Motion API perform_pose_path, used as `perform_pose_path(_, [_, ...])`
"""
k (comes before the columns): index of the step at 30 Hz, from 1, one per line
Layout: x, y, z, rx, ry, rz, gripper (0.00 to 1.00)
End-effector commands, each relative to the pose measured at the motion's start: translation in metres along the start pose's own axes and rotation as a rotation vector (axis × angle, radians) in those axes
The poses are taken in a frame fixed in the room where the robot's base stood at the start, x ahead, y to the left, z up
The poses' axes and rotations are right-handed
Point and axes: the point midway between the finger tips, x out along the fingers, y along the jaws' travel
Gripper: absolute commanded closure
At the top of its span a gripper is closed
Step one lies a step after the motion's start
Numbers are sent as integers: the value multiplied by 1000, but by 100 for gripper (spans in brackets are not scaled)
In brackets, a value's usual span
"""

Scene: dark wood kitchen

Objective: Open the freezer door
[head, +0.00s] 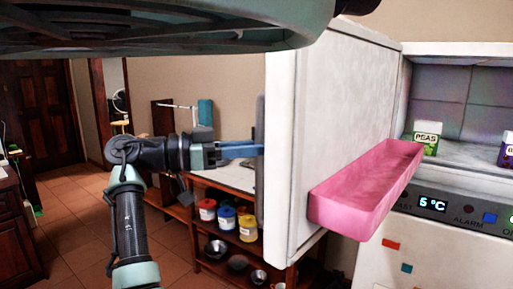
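The white freezer door (345,120) stands swung out, with its pale inner face turned to the right. A pink door bin (365,190) is fixed low on that inner face. A grey vertical handle (260,105) shows along the door's left edge. My gripper (258,150) reaches in from the left, its blue fingers level with the middle of the handle. The fingertips meet the handle in the picture, but I cannot tell whether they grip it or only touch it. The open compartment (465,155) shows at the right, with a green-and-white peas box (427,138) inside.
Below the compartment is a control panel (440,205) reading 5 °C. Behind my arm stands a shelf unit (215,180) with several coloured jars and bowls. Tiled floor (75,220) lies open at the left, beside a dark wood cabinet (15,220).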

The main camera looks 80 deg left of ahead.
Motion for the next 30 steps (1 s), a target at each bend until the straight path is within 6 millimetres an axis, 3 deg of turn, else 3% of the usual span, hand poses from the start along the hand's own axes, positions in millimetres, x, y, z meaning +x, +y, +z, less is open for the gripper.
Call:
perform_pose_path(5, [2,1,-2,3,2,2,100])
perform_pose_path(6, [2,1,-2,3,2,2,76])
perform_pose_path(11, [2,1,-2,2,1,2,48])
perform_pose_path(22, [-5,0,0,1,1,0,48])
perform_pose_path(26, [-25,0,1,1,2,-1,48])
perform_pose_path(30, [-56,0,2,3,1,-3,48])
